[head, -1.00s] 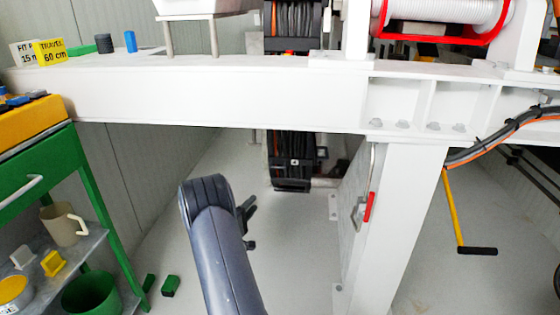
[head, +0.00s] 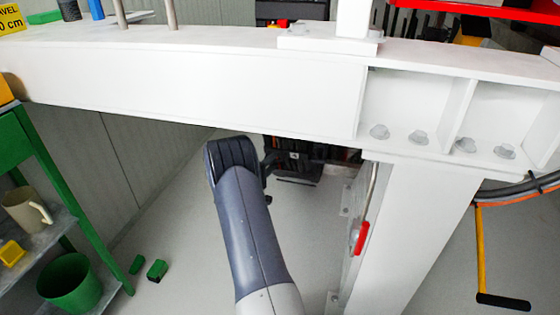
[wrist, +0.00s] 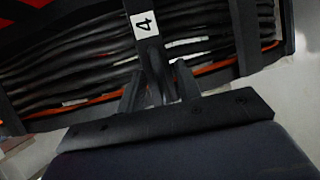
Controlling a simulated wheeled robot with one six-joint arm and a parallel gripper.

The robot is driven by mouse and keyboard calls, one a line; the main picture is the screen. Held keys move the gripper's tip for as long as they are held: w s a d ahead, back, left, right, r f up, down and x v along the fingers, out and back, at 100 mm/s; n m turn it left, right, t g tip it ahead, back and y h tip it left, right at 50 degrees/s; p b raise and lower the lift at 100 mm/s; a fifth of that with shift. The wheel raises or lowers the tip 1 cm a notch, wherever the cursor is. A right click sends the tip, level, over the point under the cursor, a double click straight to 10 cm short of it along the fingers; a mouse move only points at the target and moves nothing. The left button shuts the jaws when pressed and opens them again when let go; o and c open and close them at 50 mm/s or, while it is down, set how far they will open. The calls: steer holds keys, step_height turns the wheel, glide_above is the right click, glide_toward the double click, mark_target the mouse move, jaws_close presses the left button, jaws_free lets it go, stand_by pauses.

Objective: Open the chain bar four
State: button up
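The chain bar four (wrist: 148,50) is a dark crossbar with a white "4" label in the wrist view. It crosses a bundle of black hoses and orange lines in the cable chain (wrist: 75,72). My gripper (wrist: 160,82) is open, its two dark fingers spread on either side of the bar's near end. I cannot tell whether they touch it. In the head view the cable chain (head: 300,160) hangs below the white beam, partly hidden by the beam and my arm. There my gripper (head: 268,165) is mostly hidden behind my wrist, close to the chain.
The white beam (head: 190,80) crosses above my arm. A white post (head: 415,235) with a red-handled latch (head: 361,238) stands to the right. A green cart (head: 45,165) stands left, with a green bucket (head: 70,284). Green blocks (head: 157,270) lie on otherwise clear floor.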

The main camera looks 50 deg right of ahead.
steer(key=shift+d, duration=0.15)
jaws_close()
stand_by(0.4)
